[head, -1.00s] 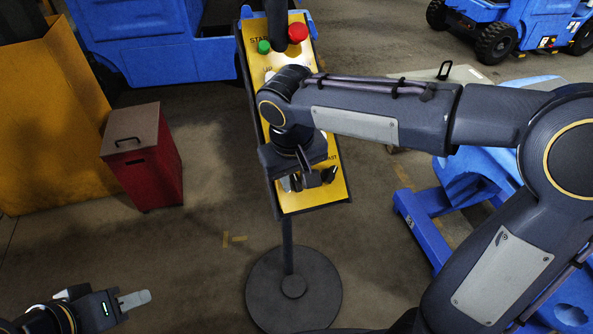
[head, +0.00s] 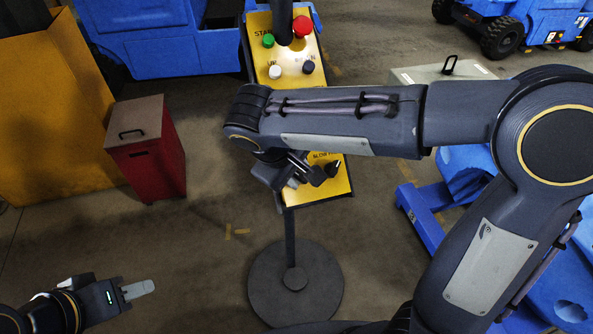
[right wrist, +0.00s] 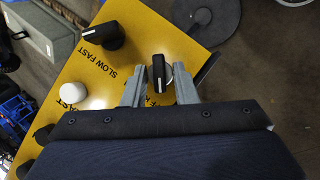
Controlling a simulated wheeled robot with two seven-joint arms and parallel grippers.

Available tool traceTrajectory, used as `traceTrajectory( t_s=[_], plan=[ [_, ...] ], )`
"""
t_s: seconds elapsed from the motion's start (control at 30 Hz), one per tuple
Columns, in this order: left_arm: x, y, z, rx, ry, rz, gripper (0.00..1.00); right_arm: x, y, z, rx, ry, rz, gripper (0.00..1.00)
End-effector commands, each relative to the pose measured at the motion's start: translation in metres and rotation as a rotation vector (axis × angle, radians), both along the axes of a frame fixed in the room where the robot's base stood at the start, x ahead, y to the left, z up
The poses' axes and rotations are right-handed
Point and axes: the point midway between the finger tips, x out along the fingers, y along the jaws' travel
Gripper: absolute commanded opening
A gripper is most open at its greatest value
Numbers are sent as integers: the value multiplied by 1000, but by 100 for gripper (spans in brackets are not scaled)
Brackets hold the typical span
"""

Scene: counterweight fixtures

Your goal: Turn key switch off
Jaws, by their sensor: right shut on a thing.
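A yellow control panel (head: 261,24) stands tilted on a post with a round base. My right gripper (right wrist: 158,84) is at its lower end, with one finger on each side of a black switch knob (right wrist: 158,72) with a white line. The gripper is shut on this knob. Its label is partly hidden by the fingers, so I cannot read whether it marks the key switch. In the head view my right gripper (head: 297,174) covers most of that knob. My left gripper (head: 139,290) is at the lower left, away from the panel; its finger gap does not show.
Beside the gripped knob is a SLOW FAST knob (right wrist: 103,37), and a white button (right wrist: 72,94) sits further along. A red button (head: 302,26) and a green button (head: 268,40) are at the top. A red box (head: 148,160) stands left; floor between is clear.

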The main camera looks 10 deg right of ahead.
Motion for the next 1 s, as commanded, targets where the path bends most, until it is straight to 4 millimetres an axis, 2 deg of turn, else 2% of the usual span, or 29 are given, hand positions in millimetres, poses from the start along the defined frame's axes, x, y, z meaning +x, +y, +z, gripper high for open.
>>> traceTrajectory(
  t_s=[0.37, 0.4, 0.43, 0.77, 1.0],
  plan=[
    [0, 0, 0, 0, 0, 0, 36, 0, 0, -1, -3, 3, 4, 3],
    [0, 0, 0, 0, 0, 0, 36, 0, 0, -1, -3, 3, 4, 31],
    [0, 0, 0, 0, 0, 0, 36, 0, 0, -1, -3, 2, 3, 33],
    [0, 0, 0, 0, 0, 0, 36, -1, 1, 4, -2, 0, 3, 33],
    [0, 0, -3, 0, 0, 0, 36, -9, 15, 37, 1, -3, 3, 33]
  ],
)
